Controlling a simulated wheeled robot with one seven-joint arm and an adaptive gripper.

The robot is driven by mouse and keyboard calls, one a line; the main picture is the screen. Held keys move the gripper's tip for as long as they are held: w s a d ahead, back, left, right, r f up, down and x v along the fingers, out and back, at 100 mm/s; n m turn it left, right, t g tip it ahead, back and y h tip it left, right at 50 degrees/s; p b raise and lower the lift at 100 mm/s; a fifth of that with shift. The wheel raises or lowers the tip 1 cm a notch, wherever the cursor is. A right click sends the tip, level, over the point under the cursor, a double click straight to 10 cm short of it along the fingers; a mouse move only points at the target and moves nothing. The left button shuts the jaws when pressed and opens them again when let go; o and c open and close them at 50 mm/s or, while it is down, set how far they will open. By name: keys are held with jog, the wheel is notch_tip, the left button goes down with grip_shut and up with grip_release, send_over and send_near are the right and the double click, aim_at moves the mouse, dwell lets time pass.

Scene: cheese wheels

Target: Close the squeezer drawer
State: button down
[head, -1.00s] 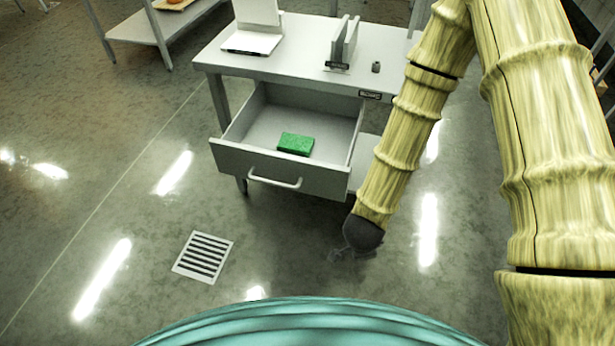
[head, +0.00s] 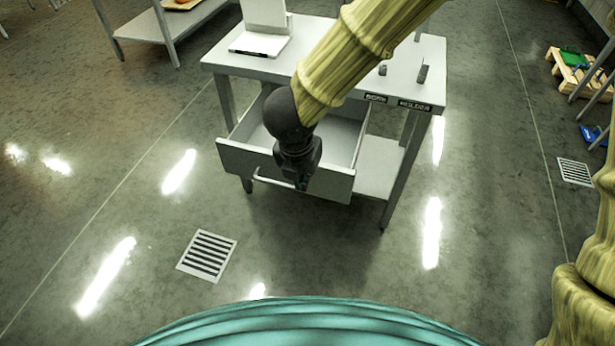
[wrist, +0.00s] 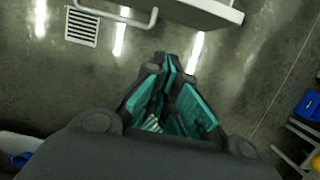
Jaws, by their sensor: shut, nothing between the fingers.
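The squeezer drawer (head: 235,157) is a grey drawer pulled out from under a white table (head: 330,85). Its front and bar handle face me, and the handle is partly hidden by my gripper in the head view. In the wrist view the drawer's handle (wrist: 115,17) shows at the top. My gripper (head: 301,184) points down at the front of the drawer, over its front panel in the head view. It is shut and empty, with teal pads showing in the wrist view (wrist: 165,62). I cannot tell whether it touches the drawer.
A white stand (head: 262,35) and small grey pieces (head: 422,73) are on the table top. A lower shelf (head: 380,165) is at right. Floor drains (head: 207,255) lie flat. A pallet with green things (head: 575,65) is far right. The floor in front is clear.

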jog(key=b, duration=0.1)
send_near(312, 180)
jog(key=s+f, duration=0.5)
jog(key=f, duration=0.1)
jog(key=shift+w+d+r+p, duration=0.1)
jog(key=shift+w+r+p, duration=0.1)
jog(key=shift+w, duration=0.75)
jog(key=shift+w+d+r+p, duration=0.15)
jog(key=shift+w+r, duration=0.05)
jog(key=shift+w, duration=0.7)
